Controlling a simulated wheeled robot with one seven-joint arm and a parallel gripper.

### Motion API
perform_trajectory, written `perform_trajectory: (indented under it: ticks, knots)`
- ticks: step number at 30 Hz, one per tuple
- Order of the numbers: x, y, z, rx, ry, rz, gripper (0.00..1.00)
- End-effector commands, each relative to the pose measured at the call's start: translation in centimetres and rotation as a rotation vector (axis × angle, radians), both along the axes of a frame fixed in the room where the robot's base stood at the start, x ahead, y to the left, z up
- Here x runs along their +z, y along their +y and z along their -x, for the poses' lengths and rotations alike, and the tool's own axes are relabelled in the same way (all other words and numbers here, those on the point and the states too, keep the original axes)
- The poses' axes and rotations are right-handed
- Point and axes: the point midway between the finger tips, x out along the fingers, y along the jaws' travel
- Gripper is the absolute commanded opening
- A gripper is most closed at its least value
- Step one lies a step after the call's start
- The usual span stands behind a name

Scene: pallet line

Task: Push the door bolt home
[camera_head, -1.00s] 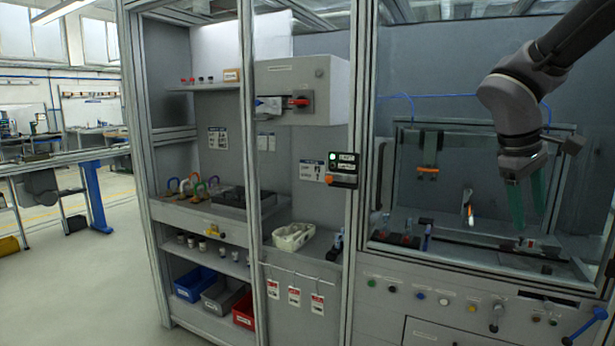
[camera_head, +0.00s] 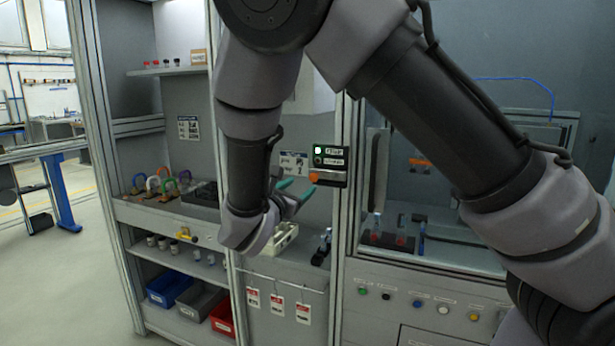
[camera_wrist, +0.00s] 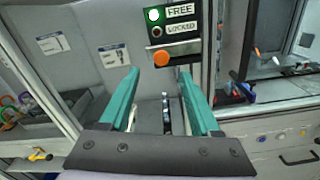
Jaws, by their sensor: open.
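A dark bolt housing with an orange knob (camera_head: 314,178) sits on the frame post, under a small panel (camera_head: 331,157) with FREE and LOCKED labels. The lamp beside FREE is lit. In the wrist view the orange knob (camera_wrist: 161,58) is just beyond the fingertips, near the middle of the gap, under the FREE and LOCKED panel (camera_wrist: 172,22). My gripper (camera_head: 297,189) has teal fingers and is open and empty, left of and slightly below the knob in the head view. Its fingers also show spread in the wrist view (camera_wrist: 158,74). I see no contact with the knob.
A white bin (camera_head: 284,238) stands on the shelf below my gripper. A vertical door handle (camera_head: 375,168) is right of the panel. Padlocks (camera_head: 160,182) stand on the left shelf. Red-and-white tags (camera_head: 278,304) hang below.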

Motion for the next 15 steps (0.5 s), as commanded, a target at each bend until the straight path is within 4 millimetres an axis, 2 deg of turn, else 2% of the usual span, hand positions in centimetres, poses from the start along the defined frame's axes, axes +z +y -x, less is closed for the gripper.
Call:
perform_trajectory:
  ticks: [9,15]
  knots:
    - [0.0,-2.2,-5.7,-0.007,0.001,-0.002,0.64]
    - [0.0,-3.2,-8.3,-0.006,0.001,-0.002,0.64]
